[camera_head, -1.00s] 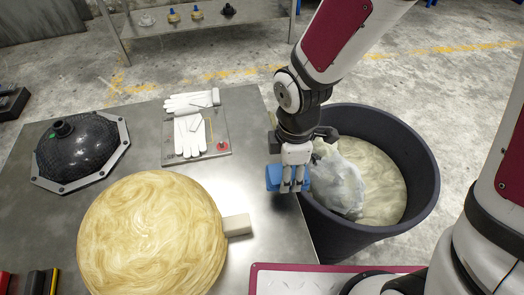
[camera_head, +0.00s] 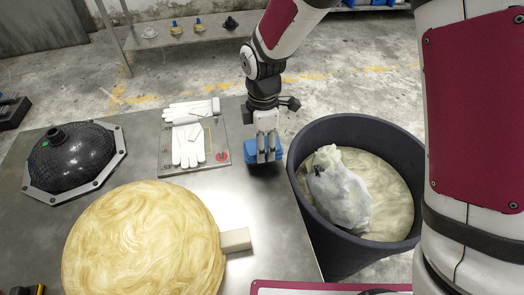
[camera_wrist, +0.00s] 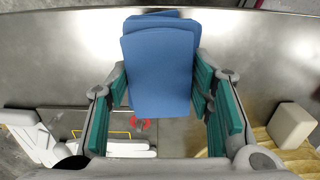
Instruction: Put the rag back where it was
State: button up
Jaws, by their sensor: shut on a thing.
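The blue rag (camera_head: 263,152) is a folded blue cloth between the fingers of my gripper (camera_head: 265,152). In the wrist view the rag (camera_wrist: 160,62) fills the space between the two green-padded fingers of my gripper (camera_wrist: 162,95). My gripper is shut on it and points down at the right edge area of the metal table (camera_head: 262,205). It is right of the board with white gloves (camera_head: 188,140). The head view does not show clearly whether the rag touches the table top.
A black bin (camera_head: 310,205) with a cloudy plastic bag (camera_head: 338,188) inside stands right of the table. A large yellowish round piece (camera_head: 145,245) with a pale block (camera_head: 236,240) lies at the front. A black dome mould (camera_head: 72,158) sits at the left. Bare table lies between them.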

jog(key=shift+w+a, duration=0.1)
jog(key=shift+w, duration=0.15)
jog(key=shift+f, duration=0.25)
jog(key=shift+f+b, duration=0.45)
jog(key=shift+f, duration=1.05)
jog(key=shift+f, duration=0.1)
jog(key=o, duration=1.3)
jog(key=shift+f, duration=0.1)
jog(key=shift+c, duration=0.2)
notch_tip(320, 180, up, 12)
jog(key=shift+r+p, duration=0.15)
jog(key=shift+p, duration=1)
